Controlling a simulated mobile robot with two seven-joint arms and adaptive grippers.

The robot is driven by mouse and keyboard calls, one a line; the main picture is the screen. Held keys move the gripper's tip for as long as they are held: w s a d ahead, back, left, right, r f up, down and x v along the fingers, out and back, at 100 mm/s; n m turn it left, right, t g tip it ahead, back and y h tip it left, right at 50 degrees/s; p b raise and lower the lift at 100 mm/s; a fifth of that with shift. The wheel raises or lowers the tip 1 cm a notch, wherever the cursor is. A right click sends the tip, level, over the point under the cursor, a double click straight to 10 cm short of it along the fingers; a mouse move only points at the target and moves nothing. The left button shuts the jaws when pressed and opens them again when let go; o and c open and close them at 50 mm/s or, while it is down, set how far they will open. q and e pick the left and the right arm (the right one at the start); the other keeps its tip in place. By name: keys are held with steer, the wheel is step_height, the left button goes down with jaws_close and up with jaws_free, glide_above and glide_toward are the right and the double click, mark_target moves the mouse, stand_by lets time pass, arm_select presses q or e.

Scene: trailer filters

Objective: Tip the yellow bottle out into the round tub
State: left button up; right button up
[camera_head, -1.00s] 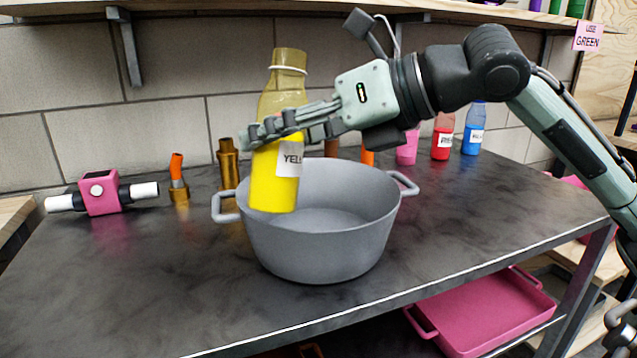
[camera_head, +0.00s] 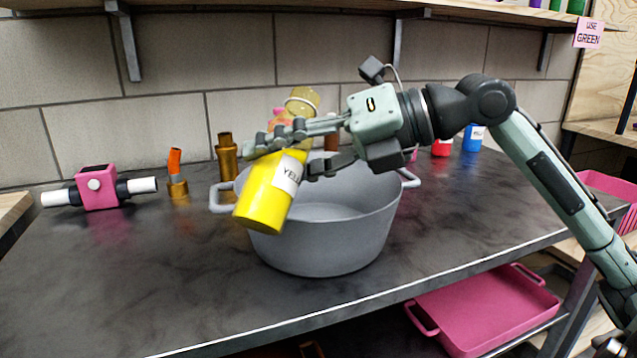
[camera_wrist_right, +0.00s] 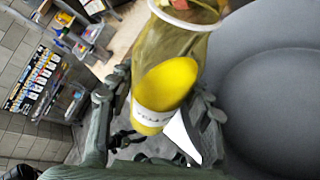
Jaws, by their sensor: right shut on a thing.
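The yellow bottle (camera_head: 266,202) is in my right gripper (camera_head: 298,152), shut around its middle. The bottle is tilted, its neck (camera_head: 302,101) up and to the right, toward the back, its base toward the lower left. It is held over the left part of the grey round tub (camera_head: 335,240), which stands on the table with two side handles. In the right wrist view the bottle (camera_wrist_right: 168,85) shows yellow contents and a white label between the fingers, with the tub (camera_wrist_right: 265,85) to the right. No stream of liquid shows. My left gripper is not in view.
A pink device with white ends (camera_head: 98,187) and brass fittings (camera_head: 227,158) stand left of the tub. Red and blue (camera_head: 472,139) bottles stand behind to the right. A pink tray (camera_head: 485,315) is on the lower shelf. The front left tabletop is clear.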

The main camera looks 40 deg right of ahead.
steer(key=shift+a+f, duration=0.1)
steer(key=shift+f, duration=0.05)
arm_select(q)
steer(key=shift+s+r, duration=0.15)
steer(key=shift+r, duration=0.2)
arm_select(e)
steer(key=shift+s+f+m, duration=0.1)
steer(key=shift+f+m, duration=0.15)
steer(key=shift+m, duration=0.05)
steer(key=shift+a+f, duration=0.1)
steer(key=shift+f, duration=0.05)
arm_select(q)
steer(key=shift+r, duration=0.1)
arm_select(e)
steer(key=shift+y, duration=0.3)
